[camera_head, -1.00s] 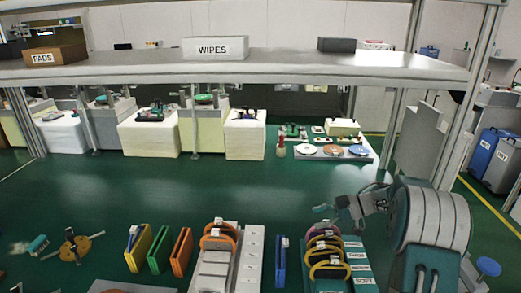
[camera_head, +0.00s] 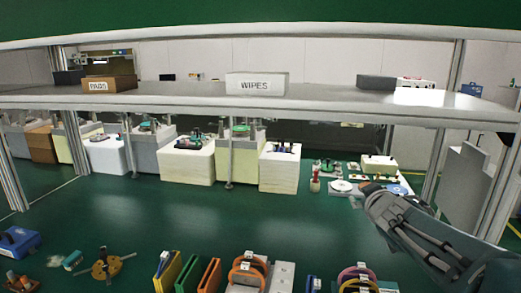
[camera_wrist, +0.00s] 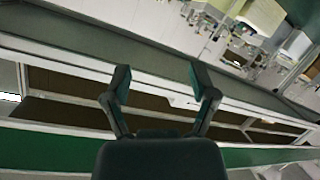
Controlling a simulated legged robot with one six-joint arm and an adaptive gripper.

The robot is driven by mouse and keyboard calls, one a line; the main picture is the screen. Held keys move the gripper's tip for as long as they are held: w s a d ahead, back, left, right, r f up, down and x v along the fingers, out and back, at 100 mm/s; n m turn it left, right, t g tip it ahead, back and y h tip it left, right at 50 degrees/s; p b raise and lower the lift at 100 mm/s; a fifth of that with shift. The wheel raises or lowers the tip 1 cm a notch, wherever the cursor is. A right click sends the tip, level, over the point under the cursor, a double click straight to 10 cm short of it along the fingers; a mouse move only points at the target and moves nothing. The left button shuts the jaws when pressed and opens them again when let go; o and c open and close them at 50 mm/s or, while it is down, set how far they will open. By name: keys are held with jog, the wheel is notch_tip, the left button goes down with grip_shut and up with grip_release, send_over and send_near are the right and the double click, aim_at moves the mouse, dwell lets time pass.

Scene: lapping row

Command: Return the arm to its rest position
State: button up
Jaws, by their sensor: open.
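My arm reaches in from the right edge of the head view, raised over the green bench. My gripper (camera_head: 366,192) is at its far end, in front of the lapping plates at the back right, and looks small there. In the wrist view my gripper (camera_wrist: 162,88) shows two dark fingers spread apart with nothing between them. Behind the fingers are tilted shelf rails and a dark brown panel. No object is held.
A shelf (camera_head: 330,105) spans above the bench, carrying a WIPES box (camera_head: 257,83) and a PADS box (camera_head: 109,84). A metal post (camera_head: 505,190) stands at the right, close to my arm. Coloured holders (camera_head: 190,272) and a rack with rings (camera_head: 248,272) line the front. The middle bench is clear.

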jog(key=s+a+f+m+g, duration=0.1)
jog(key=s+a+f+g, duration=0.2)
jog(key=s, duration=0.6)
jog(key=s+a+f+m+g, duration=0.2)
jog(key=s+f, duration=0.3)
jog(key=s, duration=0.5)
jog(key=s+a+f+m+g+y, duration=0.1)
jog(key=s+a+f+g, duration=0.2)
jog(key=s, duration=0.7)
jog(key=shift+a+f+m+g, duration=0.3)
jog(key=shift+a+f+g, duration=0.1)
jog(key=shift+a+g, duration=0.15)
